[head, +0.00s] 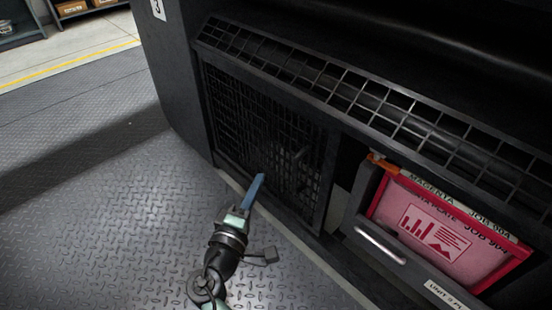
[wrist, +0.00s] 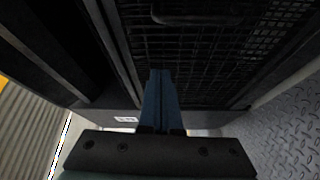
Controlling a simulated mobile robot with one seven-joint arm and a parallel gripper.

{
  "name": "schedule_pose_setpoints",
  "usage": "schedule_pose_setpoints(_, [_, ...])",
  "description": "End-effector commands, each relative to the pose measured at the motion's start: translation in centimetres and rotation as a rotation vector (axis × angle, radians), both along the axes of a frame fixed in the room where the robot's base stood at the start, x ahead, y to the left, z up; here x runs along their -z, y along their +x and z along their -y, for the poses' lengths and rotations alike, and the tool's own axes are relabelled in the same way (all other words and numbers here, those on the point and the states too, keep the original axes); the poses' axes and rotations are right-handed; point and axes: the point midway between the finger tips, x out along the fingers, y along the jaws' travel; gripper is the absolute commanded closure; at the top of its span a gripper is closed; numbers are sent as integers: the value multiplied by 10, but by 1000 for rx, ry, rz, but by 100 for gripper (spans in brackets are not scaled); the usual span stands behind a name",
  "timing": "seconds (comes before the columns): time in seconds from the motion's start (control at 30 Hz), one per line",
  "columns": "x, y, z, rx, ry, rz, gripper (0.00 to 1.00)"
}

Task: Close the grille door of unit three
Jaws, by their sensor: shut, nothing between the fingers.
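The black grille door (head: 240,113) of the unit marked 3 is at the centre of the head view. Its right edge stands beside a narrow gap with a pale patch; I cannot tell exactly how far it is ajar. My gripper (head: 259,182), with blue fingers, is shut and empty, low in front of the door's mesh. In the wrist view the shut fingertips (wrist: 160,73) overlap the mesh of the grille door (wrist: 200,50), with a dark bar handle (wrist: 205,18) above. I cannot tell whether they touch.
An open drawer (head: 380,243) holding a magenta plate (head: 440,232) stands right of the door. An orange piece (head: 383,162) sits at its corner. The tread-plate floor (head: 110,220) at left is clear.

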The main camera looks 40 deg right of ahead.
Motion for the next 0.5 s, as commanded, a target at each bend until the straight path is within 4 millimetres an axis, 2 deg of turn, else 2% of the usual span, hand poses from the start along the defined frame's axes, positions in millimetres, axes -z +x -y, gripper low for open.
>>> schedule_pose_setpoints(0.17, [1,10,17,4,-1,1,100])
schedule_pose_setpoints(0.5, [-1,46,73,3,0,4,100])
